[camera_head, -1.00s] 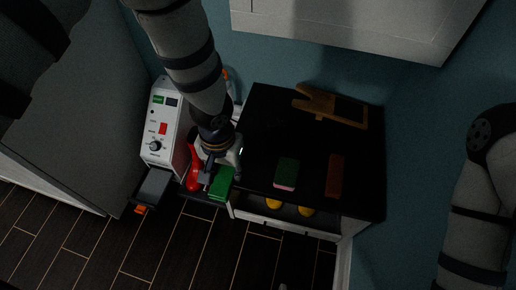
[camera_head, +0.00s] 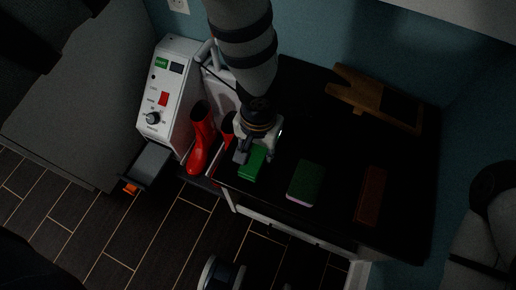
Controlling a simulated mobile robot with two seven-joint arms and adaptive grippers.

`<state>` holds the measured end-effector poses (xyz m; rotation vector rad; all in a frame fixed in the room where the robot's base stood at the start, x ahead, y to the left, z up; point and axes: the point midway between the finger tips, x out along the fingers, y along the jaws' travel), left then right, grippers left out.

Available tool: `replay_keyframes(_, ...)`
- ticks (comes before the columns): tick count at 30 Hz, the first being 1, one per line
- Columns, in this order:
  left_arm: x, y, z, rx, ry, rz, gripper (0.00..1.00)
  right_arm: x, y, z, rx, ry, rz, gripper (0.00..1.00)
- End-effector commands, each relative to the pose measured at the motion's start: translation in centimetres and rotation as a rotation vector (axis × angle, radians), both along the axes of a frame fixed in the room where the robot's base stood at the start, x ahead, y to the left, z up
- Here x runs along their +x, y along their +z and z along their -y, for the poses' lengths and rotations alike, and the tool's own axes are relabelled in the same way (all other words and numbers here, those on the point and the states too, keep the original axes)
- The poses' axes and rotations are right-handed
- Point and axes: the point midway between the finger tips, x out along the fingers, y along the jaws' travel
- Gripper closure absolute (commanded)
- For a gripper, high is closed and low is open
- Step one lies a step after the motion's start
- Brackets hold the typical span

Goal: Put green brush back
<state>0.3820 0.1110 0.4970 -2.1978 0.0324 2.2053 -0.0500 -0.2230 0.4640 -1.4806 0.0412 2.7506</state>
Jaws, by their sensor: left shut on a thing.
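My left gripper (camera_head: 255,152) is shut on a green block-like brush (camera_head: 252,164), seen from above. The brush is at the left front part of the black countertop (camera_head: 335,150); I cannot tell whether it touches the surface. A second green block with a pink lower edge (camera_head: 306,182) lies on the countertop, to the right of the gripper and apart from it. A reddish-brown block (camera_head: 371,195) lies farther right.
Red boots (camera_head: 201,140) stand left of the counter, beside a white control box (camera_head: 168,92) with a pulled-out grey tray (camera_head: 150,163). A wooden board-like object (camera_head: 375,100) lies at the counter's back. Bare countertop lies between the blocks and this object.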

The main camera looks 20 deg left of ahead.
Motion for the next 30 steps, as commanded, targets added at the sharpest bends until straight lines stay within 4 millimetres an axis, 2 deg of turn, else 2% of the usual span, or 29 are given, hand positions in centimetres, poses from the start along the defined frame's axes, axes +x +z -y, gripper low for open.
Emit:
replay_keyframes(5,0.0,-0.1,0.0,0.000,-0.001,0.001,1.00,0.1,0.0,0.0,0.000,0.000,0.002,0.60)
replay_keyframes(6,0.0,-0.2,0.0,0.000,-0.001,0.001,0.62,0.0,0.0,0.0,0.000,0.000,0.001,0.60)
replay_keyframes(9,0.0,-0.1,0.0,0.000,-0.001,0.001,0.44,0.1,0.0,0.0,0.000,0.000,0.002,0.60)
replay_keyframes(17,0.0,-0.1,0.0,0.000,0.000,0.001,0.44,0.1,0.0,0.0,0.000,0.000,0.002,0.60)
replay_keyframes(19,0.1,0.5,0.0,-0.001,0.001,0.003,0.44,0.1,0.2,0.0,0.000,0.000,0.005,0.60)
replay_keyframes(22,0.2,2.7,0.0,-0.001,0.002,0.007,0.44,0.4,0.8,0.0,0.000,0.000,0.012,0.60)
replay_keyframes(27,0.3,7.7,0.0,-0.002,0.002,0.009,0.44,0.9,1.9,0.0,0.000,0.000,0.028,0.60)
replay_keyframes(30,0.2,10.0,0.1,-0.002,0.000,0.007,0.44,1.1,2.3,0.0,0.000,0.000,0.035,0.60)
